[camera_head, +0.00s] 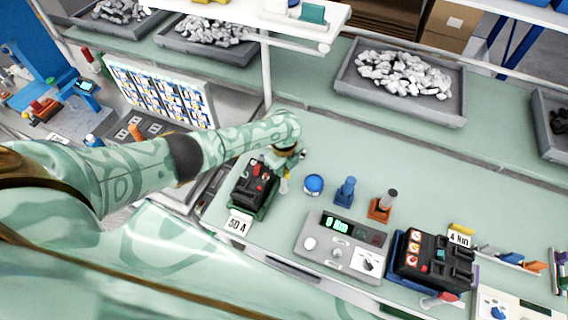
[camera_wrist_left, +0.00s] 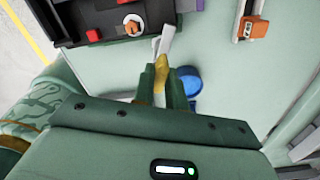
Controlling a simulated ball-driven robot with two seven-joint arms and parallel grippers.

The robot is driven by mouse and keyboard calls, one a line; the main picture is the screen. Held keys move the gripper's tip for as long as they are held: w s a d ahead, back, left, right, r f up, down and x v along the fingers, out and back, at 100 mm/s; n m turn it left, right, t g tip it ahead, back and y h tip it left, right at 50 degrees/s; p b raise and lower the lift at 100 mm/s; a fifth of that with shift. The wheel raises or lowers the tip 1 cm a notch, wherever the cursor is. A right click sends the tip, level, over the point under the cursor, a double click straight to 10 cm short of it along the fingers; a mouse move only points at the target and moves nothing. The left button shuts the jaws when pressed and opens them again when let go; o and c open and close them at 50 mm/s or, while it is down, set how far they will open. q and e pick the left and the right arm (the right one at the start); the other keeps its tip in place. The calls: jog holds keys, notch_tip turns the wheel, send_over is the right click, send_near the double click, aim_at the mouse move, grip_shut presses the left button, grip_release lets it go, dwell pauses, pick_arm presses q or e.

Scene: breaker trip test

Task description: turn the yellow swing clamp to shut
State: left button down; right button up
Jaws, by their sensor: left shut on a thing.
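My left gripper (camera_head: 283,168) reaches down to the bench beside the black breaker (camera_head: 254,186) with red parts, which sits on a green base next to a "50 A" card. In the left wrist view the green fingers (camera_wrist_left: 160,84) are shut on the yellow swing clamp (camera_wrist_left: 160,73), of which only a small part shows between them. A pale grey lever-like piece (camera_wrist_left: 167,40) extends from the fingertips to the edge of the black breaker (camera_wrist_left: 115,22). The gripper hides most of the clamp in the head view. My right gripper is not in view.
A blue round knob (camera_head: 314,184) stands just right of the gripper, with a blue piece (camera_head: 346,191) and an orange-based piece (camera_head: 382,205) beyond. A grey meter panel (camera_head: 338,250) and a second black device (camera_head: 437,262) stand at the front.

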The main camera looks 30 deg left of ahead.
pick_arm(q)
jog(key=shift+n+p, duration=0.9)
jog(key=shift+n, duration=1.2)
jog(key=c, duration=1.4)
grip_release()
jog(key=shift+c, duration=0.2)
jog(key=shift+r, duration=0.15)
jog(key=shift+r+p, duration=0.35)
jog(key=shift+r, duration=0.05)
notch_tip(320, 180, up, 15)
jog(key=p, duration=0.6)
jog(key=shift+r, duration=0.15)
